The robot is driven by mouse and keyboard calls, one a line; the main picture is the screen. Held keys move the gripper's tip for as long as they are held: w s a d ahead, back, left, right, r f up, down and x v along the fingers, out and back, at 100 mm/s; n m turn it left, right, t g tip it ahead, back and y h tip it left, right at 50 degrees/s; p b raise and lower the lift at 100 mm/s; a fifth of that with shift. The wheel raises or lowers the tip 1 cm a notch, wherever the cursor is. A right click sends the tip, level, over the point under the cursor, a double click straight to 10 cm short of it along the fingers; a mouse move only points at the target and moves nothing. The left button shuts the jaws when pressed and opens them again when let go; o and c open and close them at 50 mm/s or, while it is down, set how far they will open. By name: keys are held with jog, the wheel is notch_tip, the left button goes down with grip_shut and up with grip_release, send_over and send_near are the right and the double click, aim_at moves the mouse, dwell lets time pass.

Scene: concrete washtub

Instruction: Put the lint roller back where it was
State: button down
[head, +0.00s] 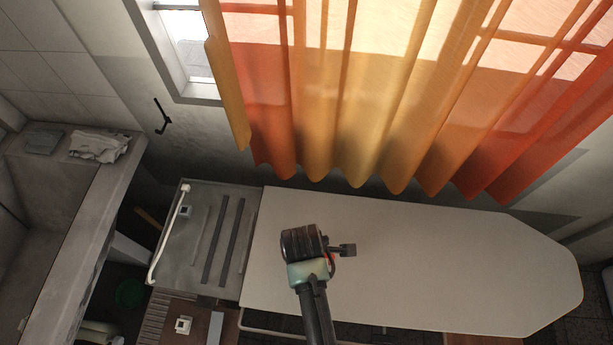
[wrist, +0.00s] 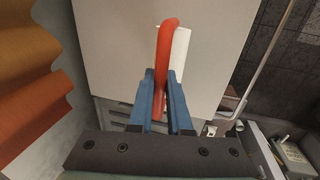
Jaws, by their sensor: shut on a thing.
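The lint roller (wrist: 166,45) has a bent orange-red handle and a white roll (wrist: 183,50). In the wrist view my gripper (wrist: 165,76), with its two blue fingers, is shut on the red handle. The white roll shows just beyond the fingertips, to the right of the handle. In the head view the end of my arm is over the left part of the pale ironing board (head: 430,260). I cannot tell whether the roller touches the board.
A grey metal rest (head: 177,255) with dark slots and a white rail adjoins the board's left end. The concrete washtub (head: 75,210) at left bears a folded cloth (head: 98,146). Orange curtains (head: 350,100) hang behind the board. The board's right part is clear.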

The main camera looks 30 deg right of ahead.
jog(key=shift+s+a+x, duration=0.1)
jog(key=shift+s+x, duration=0.05)
jog(key=shift+x, duration=0.85)
jog(key=shift+s+a+x, duration=0.15)
jog(key=shift+s+x, duration=0.05)
jog(key=shift+x, duration=0.8)
jog(key=shift+f, duration=0.2)
jog(key=c, duration=0.9)
grip_release()
jog(key=shift+o, duration=0.2)
jog(key=v, duration=1.2)
jog(key=shift+p, duration=0.45)
jog(key=shift+r, duration=0.15)
